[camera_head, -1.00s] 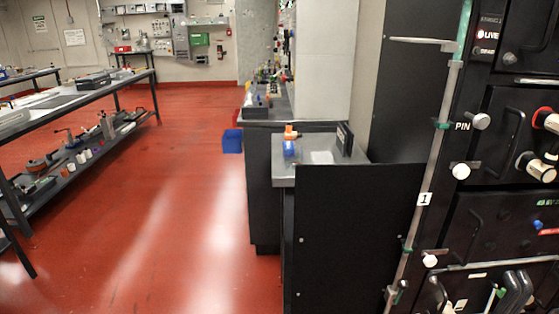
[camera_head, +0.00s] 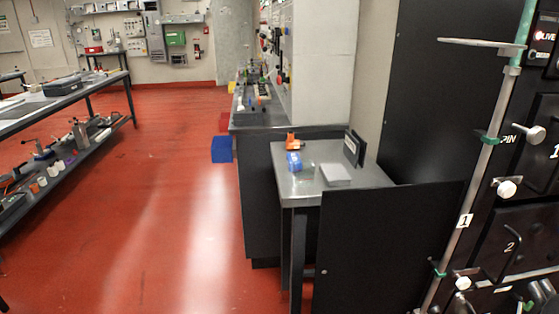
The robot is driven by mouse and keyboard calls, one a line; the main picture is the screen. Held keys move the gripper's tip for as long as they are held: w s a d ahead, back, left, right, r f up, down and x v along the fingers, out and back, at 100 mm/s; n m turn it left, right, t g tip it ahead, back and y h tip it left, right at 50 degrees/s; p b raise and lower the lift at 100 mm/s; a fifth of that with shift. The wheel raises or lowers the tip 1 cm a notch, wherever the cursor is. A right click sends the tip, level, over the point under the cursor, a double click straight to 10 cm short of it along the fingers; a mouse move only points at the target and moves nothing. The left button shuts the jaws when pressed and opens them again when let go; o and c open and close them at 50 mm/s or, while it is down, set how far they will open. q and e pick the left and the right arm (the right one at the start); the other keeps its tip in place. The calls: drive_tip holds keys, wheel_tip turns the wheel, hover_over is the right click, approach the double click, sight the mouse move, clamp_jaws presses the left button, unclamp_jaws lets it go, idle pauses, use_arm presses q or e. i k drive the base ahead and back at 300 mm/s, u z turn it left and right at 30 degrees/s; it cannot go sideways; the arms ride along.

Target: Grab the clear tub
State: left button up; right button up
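I cannot make out a clear tub for certain. A small pale, flat-looking box (camera_head: 336,175) lies on the grey top of a small table (camera_head: 305,190) at the middle right. It is too small to tell whether it is clear or hollow. Next to it on the left are a blue item (camera_head: 294,161) and an orange item (camera_head: 292,141). Neither of my grippers is in view.
A black panel (camera_head: 385,250) stands in front of the small table's right side. A black rack (camera_head: 520,180) with a pole fills the right edge. A blue bin (camera_head: 222,149) sits on the floor by the counter. Red floor (camera_head: 150,230) is clear at left centre.

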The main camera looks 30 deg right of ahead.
sight(303, 169)
drive_tip(key=i, duration=3.3)
drive_tip(key=z, duration=1.2)
